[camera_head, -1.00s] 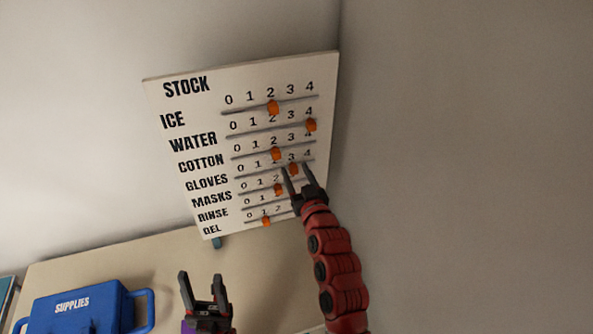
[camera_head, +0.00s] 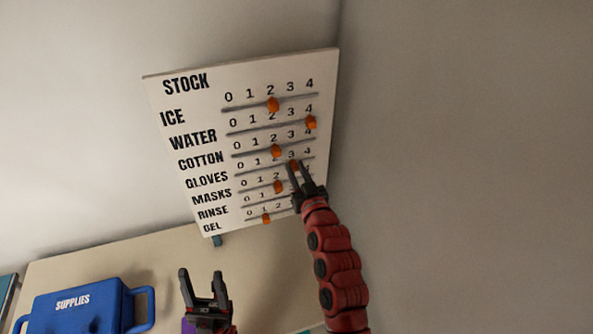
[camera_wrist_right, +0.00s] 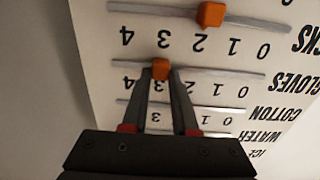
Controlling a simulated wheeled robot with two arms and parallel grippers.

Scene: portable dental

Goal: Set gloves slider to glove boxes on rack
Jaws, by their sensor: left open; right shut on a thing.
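The white stock board (camera_head: 160,95) leans upright with rows of sliders numbered 0 to 4. The orange gloves slider (camera_wrist_right: 160,68) sits at about 3 on its rail; it also shows in the head view (camera_head: 294,164). My right gripper (camera_wrist_right: 162,76) is shut on this slider, its fingers on either side of it. It reaches the board from below right in the head view (camera_head: 297,166). My left gripper (camera_head: 202,274) is open and empty, below the board and apart from it. No rack or glove boxes are in view.
The masks slider (camera_head: 278,187) sits at about 2, just below the gloves row. The cotton slider (camera_head: 276,151) is just above. The rinse slider is hidden. A blue supplies case (camera_head: 75,312) stands on the beige tabletop (camera_head: 150,255). A wall is behind.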

